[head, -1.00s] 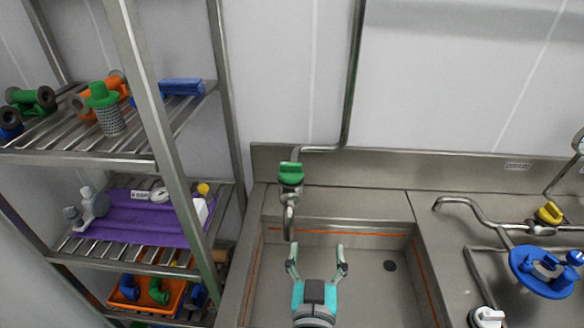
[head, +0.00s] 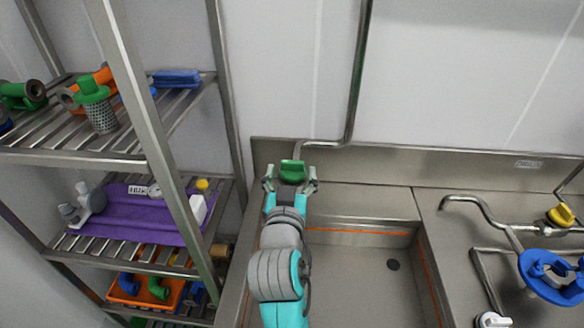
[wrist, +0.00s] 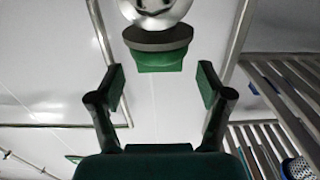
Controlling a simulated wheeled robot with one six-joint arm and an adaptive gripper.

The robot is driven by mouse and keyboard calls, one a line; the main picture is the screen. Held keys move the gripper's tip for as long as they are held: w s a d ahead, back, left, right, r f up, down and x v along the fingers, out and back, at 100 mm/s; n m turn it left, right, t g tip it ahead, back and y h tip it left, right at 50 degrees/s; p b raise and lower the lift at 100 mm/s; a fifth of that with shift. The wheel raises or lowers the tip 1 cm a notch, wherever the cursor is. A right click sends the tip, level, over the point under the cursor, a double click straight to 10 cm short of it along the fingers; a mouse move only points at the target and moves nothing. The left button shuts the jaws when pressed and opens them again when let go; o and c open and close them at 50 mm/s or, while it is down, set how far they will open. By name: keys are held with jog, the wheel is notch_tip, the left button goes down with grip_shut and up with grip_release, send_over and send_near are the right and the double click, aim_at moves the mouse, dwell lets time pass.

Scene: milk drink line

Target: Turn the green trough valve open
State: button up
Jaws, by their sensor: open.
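The green trough valve handle (head: 293,171) sits at the back wall above the steel trough (head: 345,224), at the end of a grey pipe. My gripper (head: 290,183) is open, with one finger on each side of the green handle in the head view. In the wrist view, the green handle (wrist: 160,61) shows under a round metal body, just beyond and between the fingertips of my gripper (wrist: 160,84). A gap shows on both sides of it, and nothing is held. My arm hides the spout below the valve.
A steel rack (head: 150,100) with parts stands at the left. A yellow valve (head: 561,215) and a blue round part (head: 553,276) are at the right.

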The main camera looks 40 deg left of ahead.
aim_at(293, 169)
jog(key=shift+x, duration=1.1)
jog(key=c, duration=1.2)
jog(key=shift+o, duration=0.2)
